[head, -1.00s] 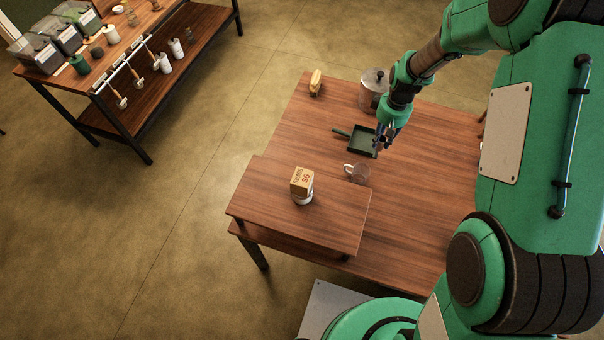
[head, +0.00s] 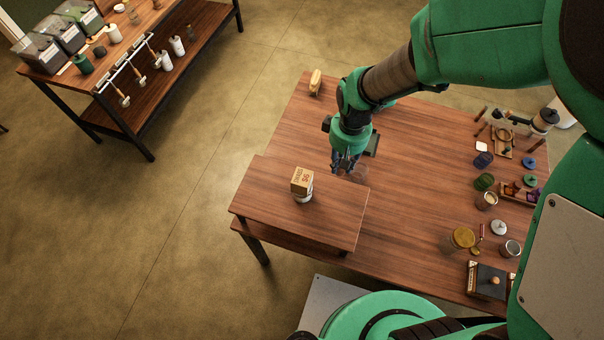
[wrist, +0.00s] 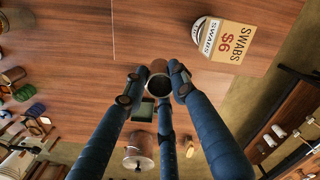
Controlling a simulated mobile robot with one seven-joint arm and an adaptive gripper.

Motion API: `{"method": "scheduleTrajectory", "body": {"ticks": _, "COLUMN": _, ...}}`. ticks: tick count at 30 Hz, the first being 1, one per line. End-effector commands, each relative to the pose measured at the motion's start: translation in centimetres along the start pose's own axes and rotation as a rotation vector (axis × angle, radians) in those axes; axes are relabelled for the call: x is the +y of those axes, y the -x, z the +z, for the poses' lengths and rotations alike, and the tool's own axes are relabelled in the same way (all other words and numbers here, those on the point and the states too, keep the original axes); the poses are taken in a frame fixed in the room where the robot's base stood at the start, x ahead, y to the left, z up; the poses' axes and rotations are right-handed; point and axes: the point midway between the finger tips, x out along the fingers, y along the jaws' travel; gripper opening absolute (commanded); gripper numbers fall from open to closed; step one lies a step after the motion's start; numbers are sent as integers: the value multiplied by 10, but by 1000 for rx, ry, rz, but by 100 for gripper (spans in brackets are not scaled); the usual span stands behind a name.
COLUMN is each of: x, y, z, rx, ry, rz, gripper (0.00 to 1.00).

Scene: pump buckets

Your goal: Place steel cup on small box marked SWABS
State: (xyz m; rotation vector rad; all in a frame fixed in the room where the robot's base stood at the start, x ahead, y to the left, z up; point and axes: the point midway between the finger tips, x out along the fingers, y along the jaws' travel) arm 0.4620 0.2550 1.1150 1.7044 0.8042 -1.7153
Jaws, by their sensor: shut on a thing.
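The cup is hardly visible in the head view. The tan box marked SWABS $6 (head: 302,180) is on the raised board (head: 270,208), left of my gripper and apart from it. It also shows at the upper right of the wrist view (wrist: 235,42). A white round container labelled SWABS (wrist: 203,33) is right against it, showing below it in the head view.
A dark green tray (wrist: 143,112) and a lidded pot (wrist: 138,153) lie behind. Jars and small items crowd the table's right side. The raised board is clear around the box.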

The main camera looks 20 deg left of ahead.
Motion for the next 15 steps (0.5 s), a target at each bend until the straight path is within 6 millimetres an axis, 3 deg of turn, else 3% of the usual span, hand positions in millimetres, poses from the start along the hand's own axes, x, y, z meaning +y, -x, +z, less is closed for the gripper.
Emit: {"method": "scheduleTrajectory", "body": {"ticks": 15, "x": -91, "y": 37, "z": 66, "rx": 2, "ry": 47, "rz": 3, "gripper": 2}}
